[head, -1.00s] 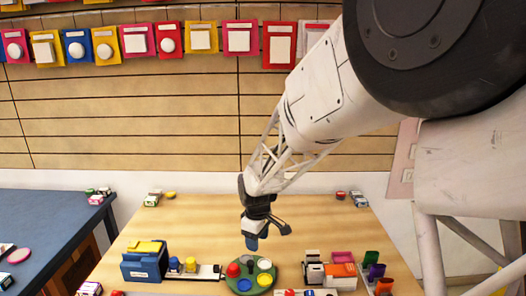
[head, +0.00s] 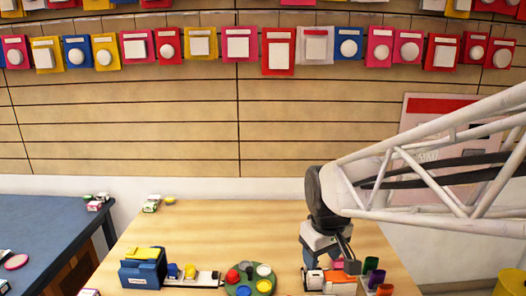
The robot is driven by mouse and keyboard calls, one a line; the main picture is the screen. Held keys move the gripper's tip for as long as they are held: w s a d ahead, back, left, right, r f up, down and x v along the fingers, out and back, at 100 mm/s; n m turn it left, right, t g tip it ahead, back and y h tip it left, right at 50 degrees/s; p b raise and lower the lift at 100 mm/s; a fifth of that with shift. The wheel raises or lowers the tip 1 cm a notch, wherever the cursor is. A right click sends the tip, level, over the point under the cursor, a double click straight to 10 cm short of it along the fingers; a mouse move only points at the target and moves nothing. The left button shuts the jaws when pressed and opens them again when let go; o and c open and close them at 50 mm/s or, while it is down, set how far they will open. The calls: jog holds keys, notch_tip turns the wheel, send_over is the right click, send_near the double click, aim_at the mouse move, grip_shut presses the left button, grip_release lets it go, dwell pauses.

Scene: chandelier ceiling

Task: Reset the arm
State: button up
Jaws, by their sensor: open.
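My arm comes in from the right edge in the head view, with its white lattice link lying across the right side. My gripper (head: 349,262) hangs from the dark wrist joint, pointing down over the right part of the wooden table (head: 235,222). It is open, and I see nothing held in it. It is just above or in front of the white and orange blocks (head: 335,277), partly covering them. The exact gap to them cannot be told.
A green round plate (head: 232,290) with coloured pieces lies left of the gripper. A blue box (head: 140,274) and a white strip with coloured pegs (head: 205,278) stand further left. Small dark coloured blocks (head: 376,277) are at the right. The table's back middle is clear.

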jog(key=s+d+m, duration=0.2)
jog(key=s+d, duration=0.1)
jog(key=s, duration=0.4)
jog(key=s+d+r+m+t, duration=0.1)
jog(key=s+d+m, duration=0.1)
jog(key=s, duration=0.6)
jog(key=shift+s+d+r+m, duration=0.2)
jog(key=shift+d+m, duration=0.2)
jog(key=shift+m, duration=0.2)
